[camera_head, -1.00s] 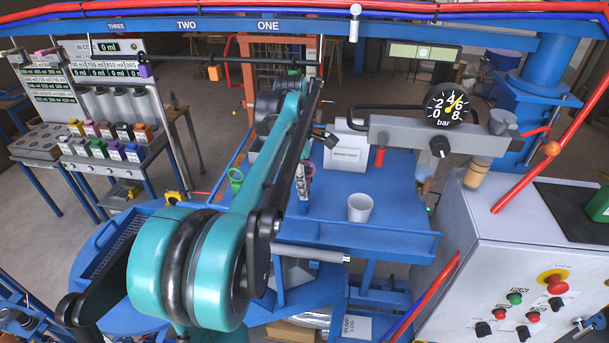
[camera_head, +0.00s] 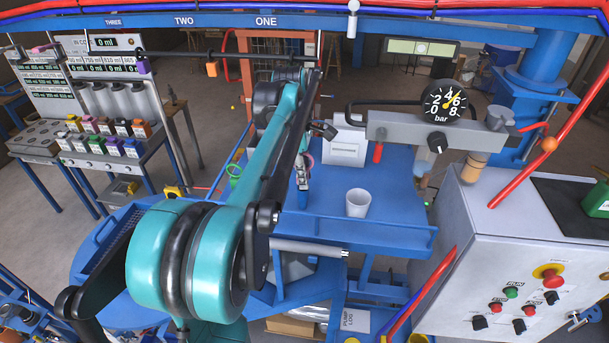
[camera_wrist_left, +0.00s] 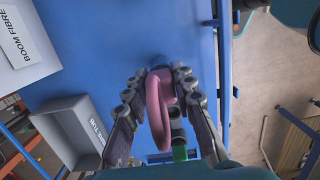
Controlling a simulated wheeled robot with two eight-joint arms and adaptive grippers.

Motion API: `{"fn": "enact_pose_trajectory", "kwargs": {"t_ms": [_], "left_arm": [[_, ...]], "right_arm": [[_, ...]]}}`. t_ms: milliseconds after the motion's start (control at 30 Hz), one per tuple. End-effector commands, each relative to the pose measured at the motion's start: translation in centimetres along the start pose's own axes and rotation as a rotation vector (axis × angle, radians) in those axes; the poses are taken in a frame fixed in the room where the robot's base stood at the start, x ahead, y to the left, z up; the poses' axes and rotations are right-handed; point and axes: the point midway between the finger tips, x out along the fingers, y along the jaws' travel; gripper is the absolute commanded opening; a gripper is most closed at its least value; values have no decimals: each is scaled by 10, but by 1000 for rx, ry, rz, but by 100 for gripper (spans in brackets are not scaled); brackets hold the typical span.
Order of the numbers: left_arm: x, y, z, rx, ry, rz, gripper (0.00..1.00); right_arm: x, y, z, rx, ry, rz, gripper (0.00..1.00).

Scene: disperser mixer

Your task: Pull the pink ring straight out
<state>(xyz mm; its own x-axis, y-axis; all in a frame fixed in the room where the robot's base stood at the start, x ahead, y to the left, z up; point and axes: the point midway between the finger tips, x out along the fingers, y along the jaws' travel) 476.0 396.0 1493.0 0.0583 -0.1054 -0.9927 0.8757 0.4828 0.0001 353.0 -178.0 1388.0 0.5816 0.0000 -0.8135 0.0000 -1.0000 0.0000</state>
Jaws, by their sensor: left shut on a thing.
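The pink ring (camera_wrist_left: 157,108) is between the two fingers of my left gripper (camera_wrist_left: 160,82) in the left wrist view. The fingers press on it from both sides, and it stands edge-on to the camera. A short blue round part (camera_wrist_left: 157,62) shows just beyond the ring over the blue table top; I cannot tell whether the ring still touches it. In the head view a small bit of pink (camera_head: 310,160) shows beside my left arm, which hides most of the gripper. My right gripper is not in view.
A white cup (camera_head: 358,203) stands on the blue table (camera_head: 395,215) to the right. A green ring (camera_head: 235,170) is left of my arm. A grey tub (camera_wrist_left: 68,128) and a white box (camera_wrist_left: 22,42) labelled BOOM FIBRE lie left in the wrist view. The gauge unit (camera_head: 445,130) stands right.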

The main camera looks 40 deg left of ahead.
Motion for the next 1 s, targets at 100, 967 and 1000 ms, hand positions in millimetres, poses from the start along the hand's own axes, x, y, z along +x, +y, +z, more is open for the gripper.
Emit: {"fn": "enact_pose_trajectory", "kwargs": {"t_ms": [100,967,1000], "left_arm": [[-7,0,1,0,0,0,0],[-43,0,5,0,0,0,0],[-44,0,5,0,0,0,0]], "right_arm": [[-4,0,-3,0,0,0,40],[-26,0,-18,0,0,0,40],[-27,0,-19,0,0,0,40]]}}
